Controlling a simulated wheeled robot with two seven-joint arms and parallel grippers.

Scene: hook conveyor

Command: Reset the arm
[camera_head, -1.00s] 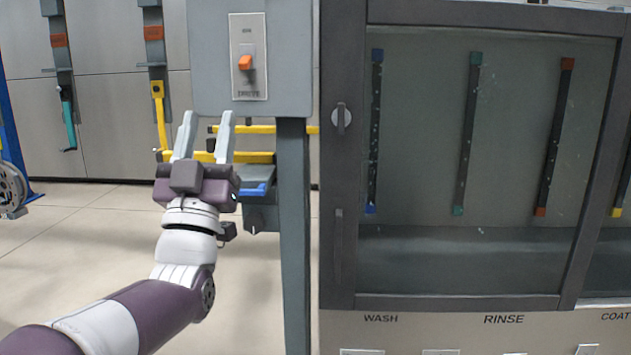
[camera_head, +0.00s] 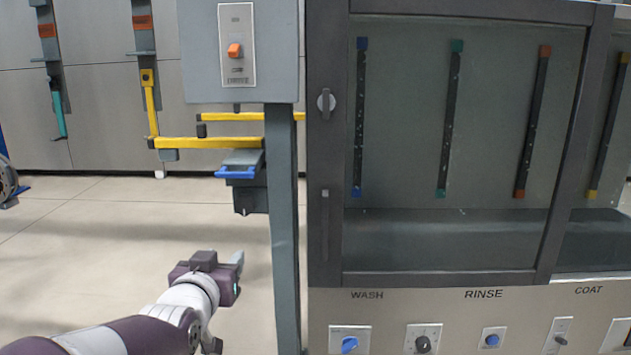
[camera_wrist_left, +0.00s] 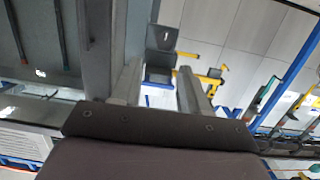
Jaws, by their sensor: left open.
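My left gripper (camera_head: 238,262) is low in the head view, left of the grey post, with its arm coming in from the lower left. In the left wrist view its two fingers (camera_wrist_left: 160,85) stand apart with nothing between them, so it is open and empty. It is clear of the drive switch box (camera_head: 238,85), whose orange switch (camera_head: 235,50) is above it. My right gripper is not in view.
The grey post (camera_head: 283,230) stands just right of my left gripper. A glass-fronted wash cabinet (camera_head: 325,215) with knobs below fills the right side. Yellow bars (camera_head: 205,143) and a blue-edged piece (camera_head: 236,173) hang behind. Open floor (camera_head: 90,240) lies at left.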

